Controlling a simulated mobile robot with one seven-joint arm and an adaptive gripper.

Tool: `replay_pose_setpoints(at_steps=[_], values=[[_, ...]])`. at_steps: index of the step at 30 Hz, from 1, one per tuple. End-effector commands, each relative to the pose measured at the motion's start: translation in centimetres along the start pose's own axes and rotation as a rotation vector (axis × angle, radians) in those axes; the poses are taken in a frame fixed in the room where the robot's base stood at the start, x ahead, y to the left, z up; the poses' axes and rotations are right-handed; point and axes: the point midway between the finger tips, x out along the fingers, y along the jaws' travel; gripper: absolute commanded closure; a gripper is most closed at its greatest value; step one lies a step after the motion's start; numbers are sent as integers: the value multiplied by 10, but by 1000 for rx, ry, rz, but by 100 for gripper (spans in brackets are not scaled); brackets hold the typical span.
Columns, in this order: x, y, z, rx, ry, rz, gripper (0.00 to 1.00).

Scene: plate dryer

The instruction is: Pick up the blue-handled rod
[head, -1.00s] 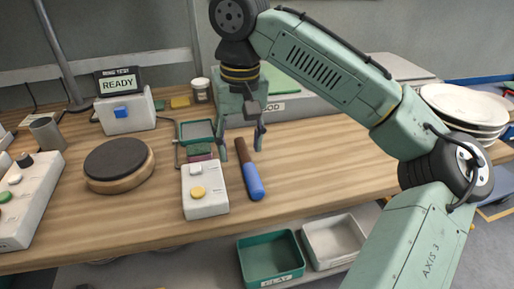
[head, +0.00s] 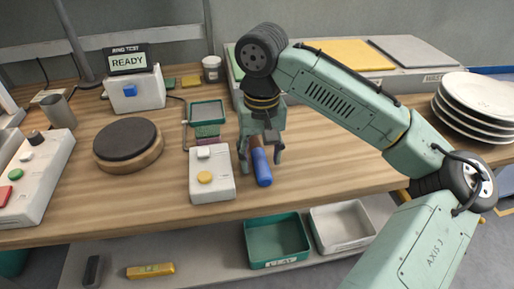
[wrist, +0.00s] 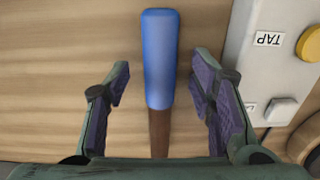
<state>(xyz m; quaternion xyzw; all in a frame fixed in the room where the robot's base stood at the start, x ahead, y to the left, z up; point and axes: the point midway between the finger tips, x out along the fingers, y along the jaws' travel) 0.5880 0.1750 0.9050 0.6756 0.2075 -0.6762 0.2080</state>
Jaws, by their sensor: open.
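The blue-handled rod (head: 262,167) lies on the wooden bench in the head view, with its blue end toward the front edge and its brown part toward the back. My gripper (head: 261,168) is right over it, with one finger on each side. In the wrist view the rod (wrist: 160,62) runs between the two open fingers of my gripper (wrist: 162,85), with a gap on both sides. Its brown far part is partly hidden by the gripper body.
A white box with a yellow button (head: 212,174) stands close to the left of the rod. A round dark-topped pad (head: 127,141) is further left. A stack of white plates (head: 476,105) stands at the right. Green (head: 275,243) and white (head: 342,228) bins sit below the bench front.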

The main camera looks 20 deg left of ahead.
Motion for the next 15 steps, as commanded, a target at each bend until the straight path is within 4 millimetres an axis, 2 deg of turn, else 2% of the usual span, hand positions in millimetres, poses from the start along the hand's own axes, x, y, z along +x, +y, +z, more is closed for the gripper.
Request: replay_pose_setpoints(at_steps=[4, 11, 15], values=[[12, 0, 0, -1, 0, 0, 50], [13, 0, 0, -1, 1, -1, 51], [13, 0, 0, -1, 1, -1, 60]])
